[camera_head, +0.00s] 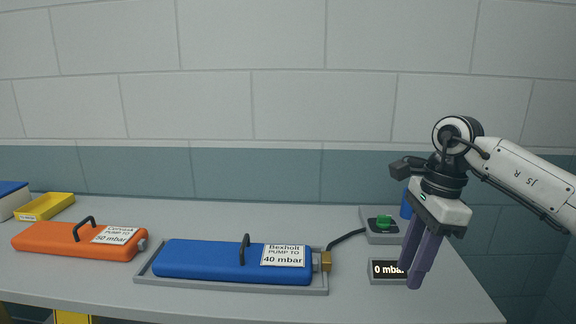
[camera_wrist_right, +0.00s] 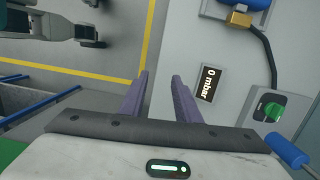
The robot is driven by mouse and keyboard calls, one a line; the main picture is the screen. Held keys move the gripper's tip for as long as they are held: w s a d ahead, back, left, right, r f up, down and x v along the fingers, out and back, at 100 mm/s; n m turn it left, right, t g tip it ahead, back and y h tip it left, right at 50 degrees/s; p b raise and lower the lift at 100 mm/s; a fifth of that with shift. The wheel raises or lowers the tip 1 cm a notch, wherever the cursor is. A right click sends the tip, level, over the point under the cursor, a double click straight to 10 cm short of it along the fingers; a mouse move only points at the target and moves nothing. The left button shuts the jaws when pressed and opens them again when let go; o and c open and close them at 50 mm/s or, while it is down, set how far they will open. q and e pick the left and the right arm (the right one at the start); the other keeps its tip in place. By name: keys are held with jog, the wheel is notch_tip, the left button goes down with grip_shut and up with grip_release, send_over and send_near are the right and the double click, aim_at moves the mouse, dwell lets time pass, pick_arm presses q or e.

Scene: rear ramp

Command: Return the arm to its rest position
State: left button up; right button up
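My right gripper (camera_head: 416,265) hangs fingers-down over the right end of the bench, at the end of a white arm from the right. In the right wrist view its two purple fingers (camera_wrist_right: 160,82) are apart with nothing between them, so it is open. It partly covers the small display (camera_head: 386,270) reading "0 mbar", which shows whole in the wrist view (camera_wrist_right: 208,84). Whether it touches anything is not seen; the fingers look clear of the display there. My left gripper is not seen in the head view.

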jog(key=s+a+f+g+y, duration=0.1)
jog(key=s+a+f+y, duration=0.2)
jog(key=a, duration=0.5)
jog(key=s+a+f+g+y, duration=0.1)
jog(key=s+a+f+y, duration=0.2)
jog(key=a, duration=0.5)
jog(key=s+a+r+m+t+y, duration=0.2)
jog(key=s+a+m+t+y, duration=0.1)
jog(key=a+m+y, duration=0.9)
jog(key=w+d+f+m+t+h, duration=0.1)
jog(key=d+f+m+t+h, duration=0.55)
jog(key=m, duration=0.65)
jog(key=w+d+f+m+t+h, duration=0.3)
jog(key=f+m+t, duration=0.5)
jog(key=m, duration=0.6)
jog(key=s+d+f+m+g+h, duration=0.3)
jog(key=s+d+f+m, duration=0.3)
jog(key=s+f, duration=0.4)
jog(key=s+d+f+m+g+h, duration=0.3)
jog(key=s+d+f+m+h, duration=0.2)
jog(key=s+f, duration=0.5)
jog(key=shift+s+d+f+m+g, duration=0.35)
jog(key=shift+s+d+m, duration=0.5)
jog(key=shift+d, duration=0.25)
